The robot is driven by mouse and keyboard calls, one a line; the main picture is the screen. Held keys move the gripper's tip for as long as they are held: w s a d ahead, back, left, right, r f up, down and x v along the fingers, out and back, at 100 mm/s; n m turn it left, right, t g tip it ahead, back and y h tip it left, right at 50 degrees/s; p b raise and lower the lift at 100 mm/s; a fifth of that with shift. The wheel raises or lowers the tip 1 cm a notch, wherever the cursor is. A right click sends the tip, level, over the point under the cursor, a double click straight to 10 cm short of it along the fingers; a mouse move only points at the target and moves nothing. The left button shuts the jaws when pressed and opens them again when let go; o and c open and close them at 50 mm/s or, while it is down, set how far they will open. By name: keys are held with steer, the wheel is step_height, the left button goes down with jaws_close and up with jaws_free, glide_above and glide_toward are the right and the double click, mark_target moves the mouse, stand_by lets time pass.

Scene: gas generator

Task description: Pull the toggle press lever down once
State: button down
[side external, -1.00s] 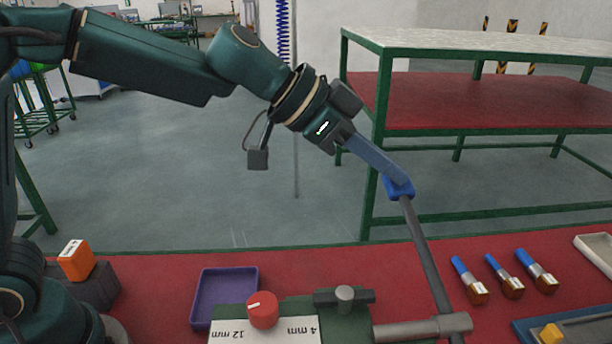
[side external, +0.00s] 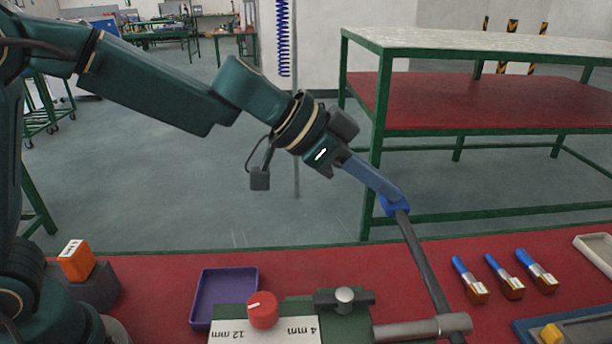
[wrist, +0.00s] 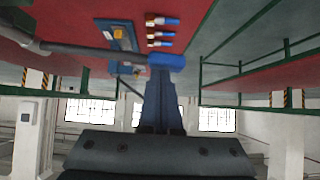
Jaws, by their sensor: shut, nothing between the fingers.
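The toggle press lever is a long grey rod (side external: 424,262) that rises from a round pivot bar (side external: 410,329) on the press and leans up to the left. My gripper (side external: 394,205) is at the upper end of the lever, its blue fingertips touching or very close to it, and it is shut. The press body (side external: 345,325) is green with a red knob (side external: 263,310) and a white scale plate.
A purple tray (side external: 224,292) lies left of the press. Several blue-handled brushes (side external: 505,277) lie to the right of the lever. A blue tray (side external: 575,328) with a yellow piece is at the right edge. An orange block (side external: 76,260) sits at the left. A green-framed bench (side external: 480,100) stands behind.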

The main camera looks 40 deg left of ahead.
mark_target(383, 206)
steer(key=shift+f, duration=0.15)
steer(key=shift+f, duration=1.35)
steer(key=shift+s+d+f, duration=0.1)
steer(key=shift+s+f, duration=0.1)
steer(key=shift+f, duration=1.2)
